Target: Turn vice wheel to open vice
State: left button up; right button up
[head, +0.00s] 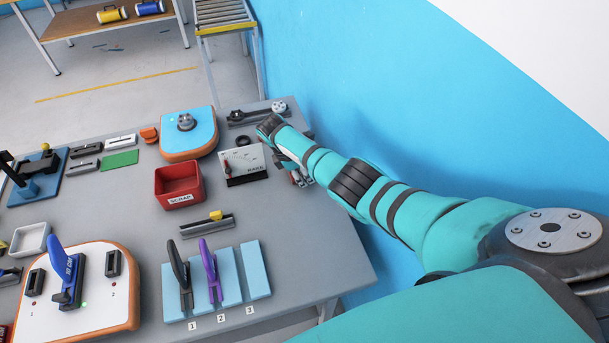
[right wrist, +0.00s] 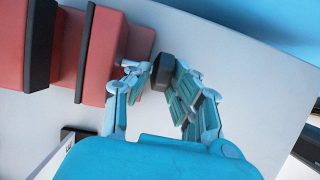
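The vice shows in the right wrist view as coral-red blocks (right wrist: 103,45) with black plates, at the upper left. A dark block (right wrist: 163,72), which looks like a grip of the vice wheel, lies between the fingertips of my right gripper (right wrist: 162,80). The fingers stand close on both sides of it; whether they press on it I cannot tell. The rest of the wheel is not clear. In the head view my right gripper (head: 297,172) is at the table's back right edge, partly hidden by my arm, which also hides most of the vice. My left gripper is not in view.
Left of my right gripper stand a white gauge panel (head: 244,163), a red scrap bin (head: 179,184) and a blue-topped box (head: 187,134). The blue wall (head: 350,75) is close on the right. Blue boards (head: 256,268) lie in front.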

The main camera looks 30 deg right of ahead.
jog(key=shift+o, duration=0.4)
jog(key=v, duration=1.2)
jog(key=shift+o, duration=0.4)
